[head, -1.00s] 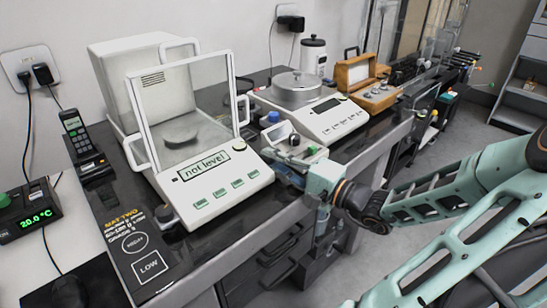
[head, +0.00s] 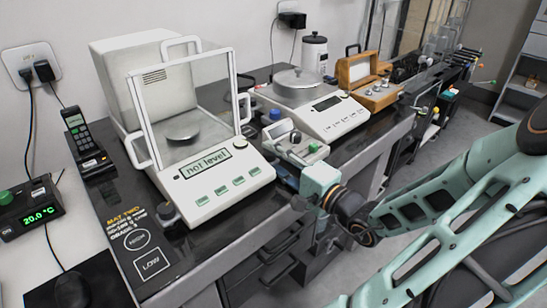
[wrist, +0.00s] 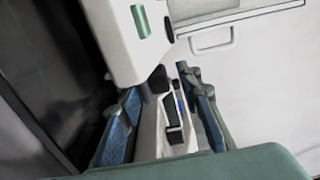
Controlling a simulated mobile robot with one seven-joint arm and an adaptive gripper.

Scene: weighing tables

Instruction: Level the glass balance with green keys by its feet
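The glass balance with green keys (head: 215,188) stands on the dark bench mat, and its display reads "not level". It has a glass front panel and a round pan inside. A dark foot (head: 167,215) shows at its front left corner. My gripper (head: 289,190) is low beside its front right corner. In the wrist view my gripper (wrist: 158,80) has its two blue-padded fingers apart, close under the white balance corner (wrist: 125,45) with one green key. A dark part, perhaps the foot, shows near the left fingertip; I cannot tell if they touch.
A second balance with a steel pan (head: 325,112) stands behind to the right, with a small grey device (head: 295,145) before it. A wooden box (head: 365,80) is farther back. A phone (head: 85,145) and a thermometer display (head: 35,212) are at left. The front mat is clear.

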